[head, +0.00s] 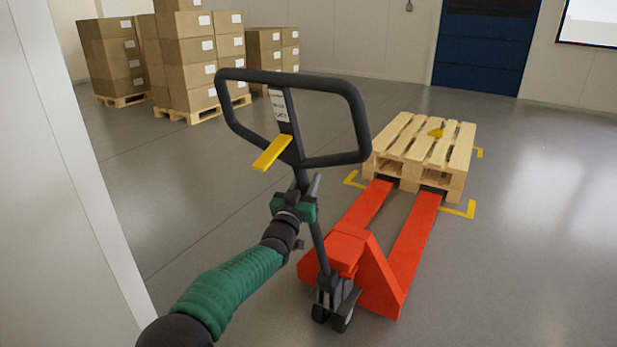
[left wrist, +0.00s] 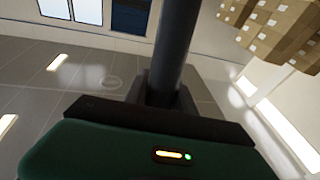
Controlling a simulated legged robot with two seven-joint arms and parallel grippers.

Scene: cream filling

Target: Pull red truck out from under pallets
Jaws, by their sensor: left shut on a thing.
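The red pallet truck (head: 345,251) stands right of centre in the head view, with its black loop handle (head: 362,120) towards me. Its two red forks (head: 414,235) point away from me, and their far ends reach the near side of the wooden pallets (head: 411,150). How far the tips go under is hidden. My left gripper (head: 306,202) is shut on the truck's dark handle shaft, below the loop. In the left wrist view the shaft (left wrist: 175,50) rises from between the fingers. My right gripper is in neither view.
Yellow corner marks (head: 458,210) lie on the floor around the pallets. Stacked boxes (head: 190,60) on pallets stand at the back left. A pale wall (head: 60,200) is close on my left. The grey floor to the right is clear. A dark blue door (head: 485,50) is at the back.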

